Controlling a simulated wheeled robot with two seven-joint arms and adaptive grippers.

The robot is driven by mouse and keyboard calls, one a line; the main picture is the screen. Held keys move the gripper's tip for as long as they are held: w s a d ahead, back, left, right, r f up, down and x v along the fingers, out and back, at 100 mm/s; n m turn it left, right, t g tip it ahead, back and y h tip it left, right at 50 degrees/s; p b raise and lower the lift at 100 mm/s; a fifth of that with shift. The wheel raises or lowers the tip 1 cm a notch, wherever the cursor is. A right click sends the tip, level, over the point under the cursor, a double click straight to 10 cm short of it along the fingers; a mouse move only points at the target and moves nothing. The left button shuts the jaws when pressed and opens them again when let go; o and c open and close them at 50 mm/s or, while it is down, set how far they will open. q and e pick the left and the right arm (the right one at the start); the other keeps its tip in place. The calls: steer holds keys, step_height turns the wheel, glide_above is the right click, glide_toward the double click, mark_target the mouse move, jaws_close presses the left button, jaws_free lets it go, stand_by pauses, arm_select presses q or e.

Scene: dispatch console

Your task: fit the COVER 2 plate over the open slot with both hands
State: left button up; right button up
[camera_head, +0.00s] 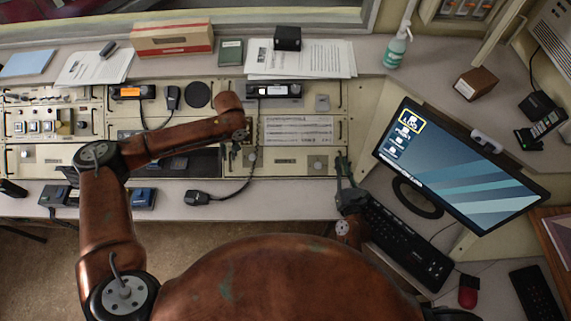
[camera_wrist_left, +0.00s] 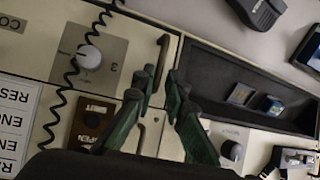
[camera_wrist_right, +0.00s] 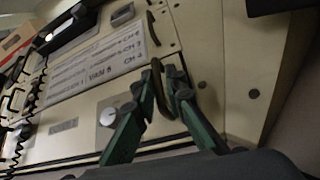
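A cream plate (camera_head: 300,168) with knobs lies in the console's lower row; I take it for COVER 2, but its label is unreadable. It also shows in the left wrist view (camera_wrist_left: 120,50) and the right wrist view (camera_wrist_right: 82,138). The open slot (camera_head: 208,160) is a dark recess just left of it, also in the left wrist view (camera_wrist_left: 205,62). My left gripper (camera_wrist_left: 160,77) is open above the plate's left end, its handle (camera_wrist_left: 163,50) ahead of the fingertips. My right gripper (camera_wrist_right: 161,74) is slightly open, the right handle (camera_wrist_right: 158,90) between its fingers.
A corded microphone (camera_head: 197,198) lies on the front ledge. The monitor (camera_head: 460,165) and keyboard (camera_head: 410,243) stand right of my right gripper. My left forearm crosses above the console panels.

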arm_select(q)
steer(key=shift+o, duration=1.4)
steer(key=shift+d+r, duration=0.1)
arm_select(e)
steer(key=shift+o, duration=1.4)
steer(key=shift+a, duration=0.1)
steer(key=s, duration=0.4)
steer(key=s+d, duration=0.1)
steer(key=s, duration=0.3)
steer(key=s+d, duration=0.1)
steer(key=s, duration=0.2)
steer(key=shift+s, duration=0.4)
arm_select(q)
step_height(320, 180, up, 12)
steer(key=d, duration=0.2)
steer(key=shift+w, duration=0.2)
steer(key=shift+s, duration=0.1)
